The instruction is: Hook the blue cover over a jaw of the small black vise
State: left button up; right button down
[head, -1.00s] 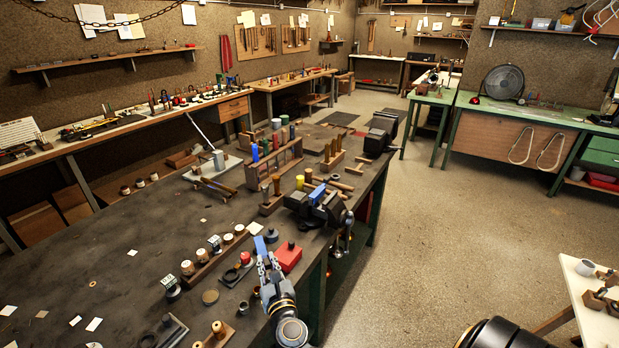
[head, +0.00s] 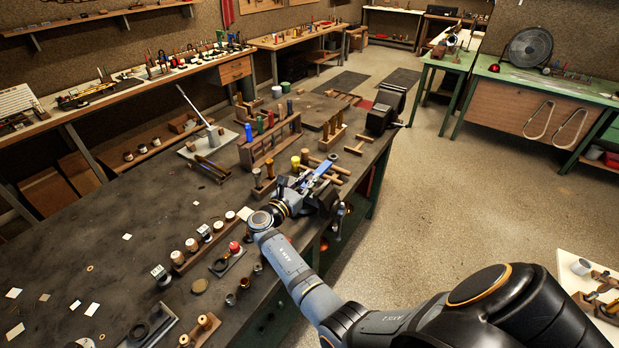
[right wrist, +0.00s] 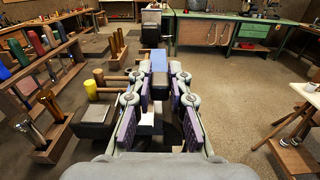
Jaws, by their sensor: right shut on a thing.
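My right gripper (head: 304,183) is at the small black vise (head: 325,198) on the bench's right edge. In the right wrist view the right gripper (right wrist: 159,78) is shut on the blue cover (right wrist: 159,60), which stands up between the fingertips. The cover also shows as a blue strip (head: 322,166) in the head view. Dark vise parts (right wrist: 96,122) lie below and beside the fingers. The gripper hides much of the vise, and I cannot tell whether the cover touches a jaw. My left gripper is not in view.
A wooden rack of coloured-handled tools (head: 270,143) stands left of the vise. Wooden mallets (head: 328,165) and a yellow-topped tool (head: 295,162) lie close behind it. A larger black vise (head: 382,112) is at the far corner.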

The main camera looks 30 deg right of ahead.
jog(key=shift+d+f, duration=0.15)
jog(key=shift+f, duration=0.1)
pick_arm(q)
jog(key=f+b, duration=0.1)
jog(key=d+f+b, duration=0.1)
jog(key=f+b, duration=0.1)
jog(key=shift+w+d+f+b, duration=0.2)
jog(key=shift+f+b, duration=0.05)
jog(key=shift+b, duration=0.05)
pick_arm(e)
notch_tip(320, 180, down, 5)
jog(key=shift+r, duration=0.2)
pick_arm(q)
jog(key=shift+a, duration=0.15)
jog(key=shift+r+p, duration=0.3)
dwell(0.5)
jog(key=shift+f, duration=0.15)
pick_arm(e)
jog(key=shift+f, duration=0.15)
